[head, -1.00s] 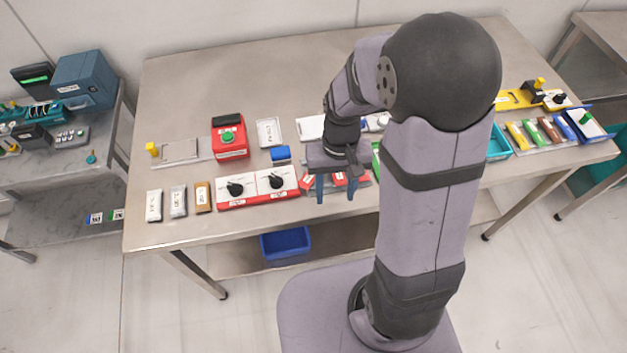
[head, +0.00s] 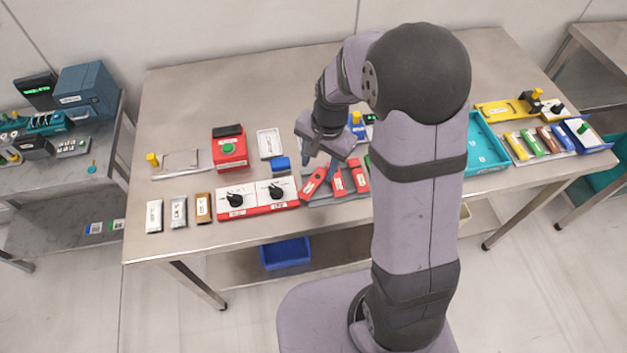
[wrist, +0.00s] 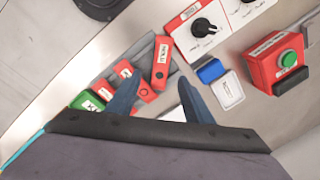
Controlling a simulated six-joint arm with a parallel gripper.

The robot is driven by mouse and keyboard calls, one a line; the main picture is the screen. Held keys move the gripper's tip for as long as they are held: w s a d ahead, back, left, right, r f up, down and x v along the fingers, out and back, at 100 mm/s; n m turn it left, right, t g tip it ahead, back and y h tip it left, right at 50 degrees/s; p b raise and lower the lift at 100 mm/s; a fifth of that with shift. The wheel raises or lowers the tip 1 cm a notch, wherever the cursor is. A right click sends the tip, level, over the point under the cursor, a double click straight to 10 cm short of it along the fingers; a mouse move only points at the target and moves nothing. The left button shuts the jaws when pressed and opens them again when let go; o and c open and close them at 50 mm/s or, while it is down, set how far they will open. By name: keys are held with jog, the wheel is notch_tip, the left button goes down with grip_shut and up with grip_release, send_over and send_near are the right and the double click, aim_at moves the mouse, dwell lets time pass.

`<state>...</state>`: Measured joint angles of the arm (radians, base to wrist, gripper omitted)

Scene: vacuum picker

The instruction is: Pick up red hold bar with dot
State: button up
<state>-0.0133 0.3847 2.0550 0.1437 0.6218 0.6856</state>
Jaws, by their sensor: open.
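Several red bars with white labels lie side by side on a grey holder (head: 350,194) at the table's front. The leftmost red bar (head: 314,182) is tilted; in the wrist view (wrist: 161,62) its label seems to read HOLD and a dark dot shows near its lower end. My gripper (head: 320,160) is open and empty above and behind the bars. Its fingers (wrist: 160,100) touch nothing visible.
A red-and-white two-knob panel (head: 257,196) stands just left of the bars. A blue block (head: 281,164) and a red box with a green button (head: 230,150) are behind it. A green bar (wrist: 88,102) lies beside the red ones. A teal tray (head: 485,145) is right of my arm.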

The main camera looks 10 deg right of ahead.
aim_at(315, 180)
jog(key=shift+w+a+f+p, duration=0.15)
jog(key=shift+f+p, duration=0.35)
jog(key=shift+f, duration=0.9)
jog(key=shift+w+a+f+p, duration=0.15)
jog(key=shift+f+p, duration=0.35)
jog(key=shift+f, duration=0.9)
jog(key=shift+s, duration=0.1)
grip_shut()
jog(key=shift+r, duration=0.15)
notch_tip(315, 180, up, 10)
jog(key=b, duration=0.2)
